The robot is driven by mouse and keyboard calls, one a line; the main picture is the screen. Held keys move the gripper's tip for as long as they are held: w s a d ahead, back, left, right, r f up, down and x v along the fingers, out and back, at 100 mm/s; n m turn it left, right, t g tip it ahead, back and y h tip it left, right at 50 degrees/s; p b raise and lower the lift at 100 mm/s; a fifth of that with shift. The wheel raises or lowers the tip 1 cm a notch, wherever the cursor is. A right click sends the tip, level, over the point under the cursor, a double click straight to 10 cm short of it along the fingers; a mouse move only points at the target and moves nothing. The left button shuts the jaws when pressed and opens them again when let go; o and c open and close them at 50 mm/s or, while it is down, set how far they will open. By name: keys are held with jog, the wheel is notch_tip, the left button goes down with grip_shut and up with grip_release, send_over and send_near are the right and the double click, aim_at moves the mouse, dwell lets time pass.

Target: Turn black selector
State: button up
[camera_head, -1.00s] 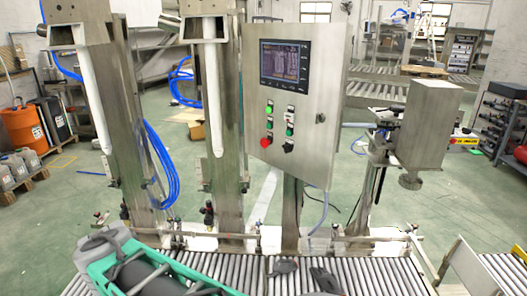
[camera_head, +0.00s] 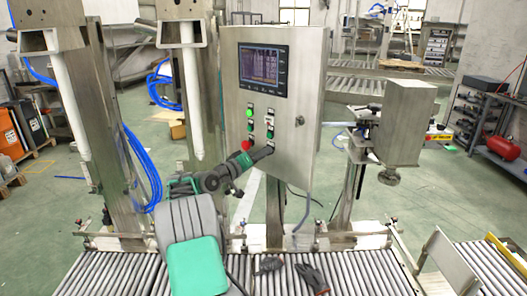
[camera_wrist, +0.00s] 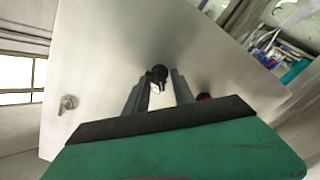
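The black selector (camera_wrist: 159,74) shows in the wrist view as a small dark knob on the steel panel. It lies between the fingertips of my gripper (camera_wrist: 157,82), one grey finger on each side. The fingers stand apart with a visible gap, and a white label shows between them. In the head view my gripper (camera_head: 263,154) reaches the lower right of the button group on the control cabinet (camera_head: 300,100). There its tip covers the selector's spot. Whether a finger touches the knob I cannot tell.
A red button (camera_head: 246,146) sits close left of my gripper, with a green button (camera_head: 249,113) above it. A screen (camera_head: 263,69) is higher on the cabinet. A cabinet latch (camera_wrist: 67,103) shows in the wrist view. A roller conveyor (camera_head: 110,272) runs below.

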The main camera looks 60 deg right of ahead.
jog(key=shift+d, duration=0.35)
jog(key=shift+c, duration=0.2)
grip_shut()
